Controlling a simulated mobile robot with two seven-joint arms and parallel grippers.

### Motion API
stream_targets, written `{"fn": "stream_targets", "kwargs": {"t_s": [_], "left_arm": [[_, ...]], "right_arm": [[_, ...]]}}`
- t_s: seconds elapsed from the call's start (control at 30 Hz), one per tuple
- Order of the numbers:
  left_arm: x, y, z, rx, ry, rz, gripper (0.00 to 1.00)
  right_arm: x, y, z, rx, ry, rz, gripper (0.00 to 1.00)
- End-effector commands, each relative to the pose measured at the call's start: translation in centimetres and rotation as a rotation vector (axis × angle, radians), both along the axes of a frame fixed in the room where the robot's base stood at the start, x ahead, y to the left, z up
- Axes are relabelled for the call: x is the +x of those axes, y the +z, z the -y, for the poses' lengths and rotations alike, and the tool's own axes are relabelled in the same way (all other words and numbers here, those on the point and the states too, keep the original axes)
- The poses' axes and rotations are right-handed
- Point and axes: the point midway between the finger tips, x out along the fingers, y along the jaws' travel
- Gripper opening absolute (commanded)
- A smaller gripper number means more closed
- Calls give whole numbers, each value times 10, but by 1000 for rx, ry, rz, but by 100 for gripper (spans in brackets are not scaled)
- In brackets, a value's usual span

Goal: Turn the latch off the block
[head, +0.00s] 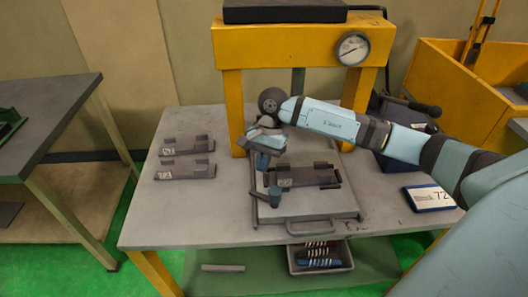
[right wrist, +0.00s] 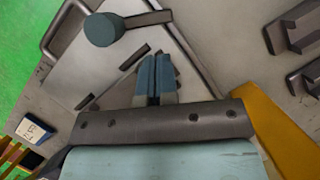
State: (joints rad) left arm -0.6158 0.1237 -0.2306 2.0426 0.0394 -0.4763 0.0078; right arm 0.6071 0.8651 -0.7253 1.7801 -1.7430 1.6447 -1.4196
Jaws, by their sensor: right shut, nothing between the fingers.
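The block (head: 312,177), dark grey with raised tabs and a number label, lies on the light grey plate (head: 310,208) under the press. The latch (head: 275,197), a blue-teal round knob with a dark bar, stands at the block's front left corner. In the head view its bar points left, away from the block. The latch knob also shows at the top of the right wrist view (right wrist: 103,30). My right gripper (head: 261,162) is shut and empty, above the plate and behind the latch, apart from it. Its fingertips show in the right wrist view (right wrist: 155,62). My left gripper is out of view.
The yellow press (head: 232,105) with a gauge (head: 353,48) stands over the back of the plate. Two more dark blocks (head: 187,157) lie at the table's left. A blue-edged card (head: 429,198) lies at right. A bin (head: 321,257) sits below the front edge.

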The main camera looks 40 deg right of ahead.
Motion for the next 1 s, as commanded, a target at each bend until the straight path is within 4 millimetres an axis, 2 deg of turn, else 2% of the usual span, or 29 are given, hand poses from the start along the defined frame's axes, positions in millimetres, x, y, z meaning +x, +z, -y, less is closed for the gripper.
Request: {"fn": "stream_targets", "kwargs": {"t_s": [0.2,0.33,0.77,1.0], "left_arm": [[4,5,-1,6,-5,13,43],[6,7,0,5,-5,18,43],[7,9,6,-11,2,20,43],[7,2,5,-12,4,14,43]], "right_arm": [[-7,-34,-12,2,-2,-2,0],[-9,-45,-16,2,-3,0,0],[-10,-50,-17,2,-2,1,0],[-16,-52,-7,1,18,0,0]]}}
